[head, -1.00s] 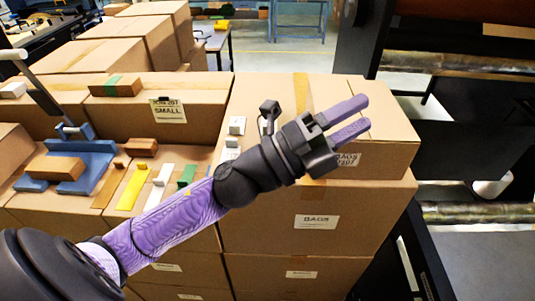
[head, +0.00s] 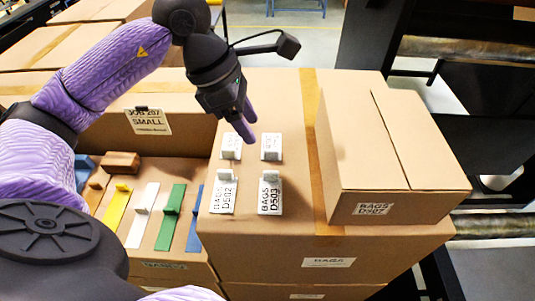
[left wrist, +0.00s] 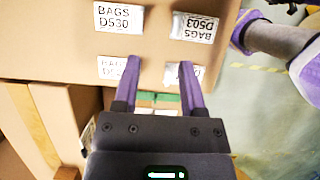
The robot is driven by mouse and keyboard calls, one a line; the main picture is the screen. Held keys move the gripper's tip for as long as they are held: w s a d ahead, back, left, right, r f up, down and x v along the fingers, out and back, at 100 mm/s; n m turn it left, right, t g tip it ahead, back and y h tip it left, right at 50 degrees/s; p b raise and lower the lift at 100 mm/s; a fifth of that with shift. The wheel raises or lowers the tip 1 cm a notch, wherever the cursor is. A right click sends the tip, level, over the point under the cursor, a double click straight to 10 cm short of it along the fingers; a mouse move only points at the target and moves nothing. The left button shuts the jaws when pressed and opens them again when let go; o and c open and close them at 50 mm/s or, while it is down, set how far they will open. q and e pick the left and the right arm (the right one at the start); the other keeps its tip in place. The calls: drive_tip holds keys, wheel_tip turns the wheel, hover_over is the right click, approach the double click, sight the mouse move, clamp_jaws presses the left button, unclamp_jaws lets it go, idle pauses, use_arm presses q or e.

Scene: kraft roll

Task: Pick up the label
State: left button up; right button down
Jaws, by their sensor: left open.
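Several white labels with small upright tabs stand on top of a cardboard box in the head view. Two are at the front, one reading D502 (head: 223,197) and one reading D503 (head: 270,197). Two more are behind, a left one (head: 231,148) and a right one (head: 271,149). My left gripper (head: 249,132) points down by the rear pair, open and empty. In the left wrist view its fingers (left wrist: 159,66) are spread, partly covering two labels; a label reading D530 (left wrist: 118,18) and one reading D503 (left wrist: 195,27) show beyond. My right gripper is out of view.
A closed carton (head: 385,150) stands on the box, right of the labels. Yellow (head: 115,210), white, green and blue tabbed strips lie on a lower box at left. A larger box (head: 150,122) marked SMALL stands behind them. Dark machinery with rollers stands at right.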

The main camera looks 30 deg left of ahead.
sight(276, 180)
use_arm(q)
drive_tip(key=d+f, duration=0.1)
drive_tip(key=s+d+f+p, duration=0.1)
drive_tip(key=f, duration=0.1)
drive_tip(key=shift+d+f, duration=0.3)
drive_tip(key=shift+d, duration=0.1)
drive_tip(key=x, duration=0.1)
drive_tip(key=p+x, duration=0.1)
drive_tip(key=x, duration=0.2)
drive_tip(key=shift+a+f+p, duration=0.15)
drive_tip(key=shift+f+p, duration=0.25)
drive_tip(key=shift+f, duration=0.05)
drive_tip(key=shift+d+f, duration=0.25)
drive_tip(key=shift+f, duration=0.1)
clamp_jaws()
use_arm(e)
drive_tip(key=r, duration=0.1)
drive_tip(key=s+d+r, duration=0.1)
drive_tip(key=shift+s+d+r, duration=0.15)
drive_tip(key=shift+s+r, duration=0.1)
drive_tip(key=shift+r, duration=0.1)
